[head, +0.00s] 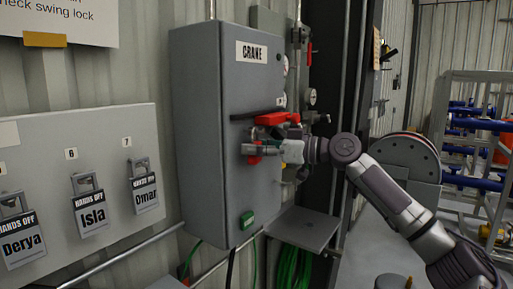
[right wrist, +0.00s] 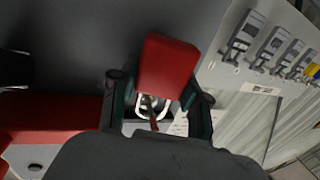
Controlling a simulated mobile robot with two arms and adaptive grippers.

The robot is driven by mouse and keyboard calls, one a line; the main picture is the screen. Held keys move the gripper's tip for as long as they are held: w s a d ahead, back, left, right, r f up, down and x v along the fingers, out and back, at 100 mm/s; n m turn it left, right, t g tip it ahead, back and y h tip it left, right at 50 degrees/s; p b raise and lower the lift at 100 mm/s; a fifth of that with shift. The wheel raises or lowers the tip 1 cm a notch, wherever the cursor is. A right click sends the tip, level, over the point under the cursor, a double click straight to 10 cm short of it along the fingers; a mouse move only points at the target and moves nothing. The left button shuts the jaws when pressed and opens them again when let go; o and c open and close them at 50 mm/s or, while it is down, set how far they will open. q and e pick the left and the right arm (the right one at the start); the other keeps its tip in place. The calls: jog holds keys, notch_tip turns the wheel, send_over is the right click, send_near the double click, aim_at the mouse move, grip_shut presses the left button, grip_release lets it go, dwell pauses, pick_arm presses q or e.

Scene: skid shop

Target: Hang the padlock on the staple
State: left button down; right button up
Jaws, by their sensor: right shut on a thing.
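My right gripper (head: 262,147) is at the front of the grey CRANE cabinet (head: 200,140). In the right wrist view its two dark fingers (right wrist: 158,100) are shut on a red padlock (right wrist: 168,68). The padlock also shows as a small red patch at the fingertips in the head view (head: 254,158). A pale metal loop (right wrist: 141,107) shows below the red body, with a thin reddish-brown bar across it. I cannot tell whether the loop is around the staple; the staple is not clearly visible. My left gripper is not in view.
A red switch handle (head: 276,118) is just above the gripper on the cabinet; red also fills the left of the wrist view (right wrist: 50,118). A board (head: 110,200) with tagged padlocks hangs at left. A small shelf (head: 303,228) juts out below right.

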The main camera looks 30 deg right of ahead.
dwell(0.3)
jog(key=o, duration=1.4)
jog(key=shift+v, duration=6.05)
